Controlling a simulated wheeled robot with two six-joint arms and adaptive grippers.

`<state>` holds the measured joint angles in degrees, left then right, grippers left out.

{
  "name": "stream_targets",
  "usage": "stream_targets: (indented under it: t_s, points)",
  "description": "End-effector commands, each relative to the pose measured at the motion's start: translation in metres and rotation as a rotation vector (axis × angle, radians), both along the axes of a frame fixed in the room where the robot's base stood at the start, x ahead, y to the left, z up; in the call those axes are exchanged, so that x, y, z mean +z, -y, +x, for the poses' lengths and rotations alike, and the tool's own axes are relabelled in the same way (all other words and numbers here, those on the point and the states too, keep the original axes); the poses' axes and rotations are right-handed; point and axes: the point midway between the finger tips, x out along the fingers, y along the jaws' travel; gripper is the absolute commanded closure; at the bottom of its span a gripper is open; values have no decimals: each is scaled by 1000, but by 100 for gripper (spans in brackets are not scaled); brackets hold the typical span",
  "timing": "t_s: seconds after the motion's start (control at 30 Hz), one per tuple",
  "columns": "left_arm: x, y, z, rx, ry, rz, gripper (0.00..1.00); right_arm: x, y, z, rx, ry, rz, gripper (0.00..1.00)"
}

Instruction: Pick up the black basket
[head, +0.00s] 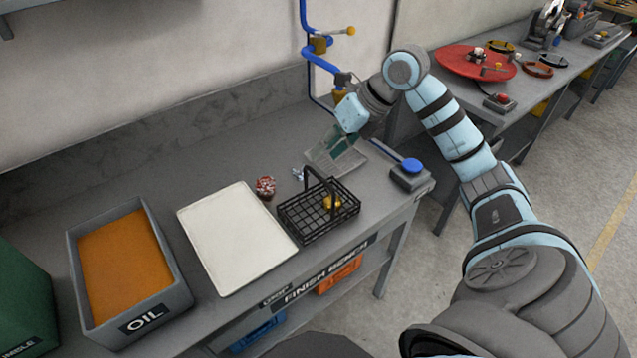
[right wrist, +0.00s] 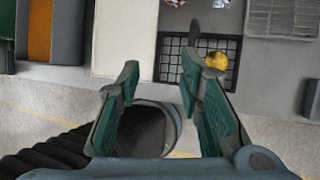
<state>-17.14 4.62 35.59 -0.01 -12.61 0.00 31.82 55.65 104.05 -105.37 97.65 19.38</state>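The black wire basket (head: 318,213) stands upright on the grey bench near its front edge, its arched handle up and a small yellow object (head: 331,202) inside. In the right wrist view the basket (right wrist: 170,68) and its handle lie beyond the fingers, partly hidden by the right-hand finger. My right gripper (right wrist: 163,75) is open, its two green fingers apart with nothing held between them. In the head view the right gripper (head: 332,143) hangs above and behind the basket, apart from it. My left gripper is not in view.
A white board (head: 237,240) lies left of the basket, with a grey OIL bin (head: 133,329) farther left. A small red-and-white object (head: 265,187) sits behind the basket. A blue-button box (head: 410,176) stands to the right, and a grey ribbed tray (head: 350,163) lies behind.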

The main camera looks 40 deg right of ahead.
Motion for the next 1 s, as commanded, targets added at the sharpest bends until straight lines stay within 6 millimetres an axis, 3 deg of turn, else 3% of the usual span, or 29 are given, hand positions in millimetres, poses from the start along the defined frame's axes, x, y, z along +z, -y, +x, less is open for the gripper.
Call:
stream_targets:
  t_s: [0.03,0.13,0.4,0.73,0.83,1.0]
  points:
    - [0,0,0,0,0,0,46,2,20,-6,-41,-39,-60,67]
    - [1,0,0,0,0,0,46,-6,37,-11,-82,-87,-113,67]
    - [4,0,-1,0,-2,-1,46,-68,24,15,-81,-91,-113,67]
    - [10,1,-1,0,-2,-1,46,-115,9,38,-79,-91,-111,67]
    - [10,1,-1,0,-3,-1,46,-126,8,42,-79,-90,-113,67]
    - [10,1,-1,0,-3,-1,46,-127,8,43,-78,-88,-115,67]
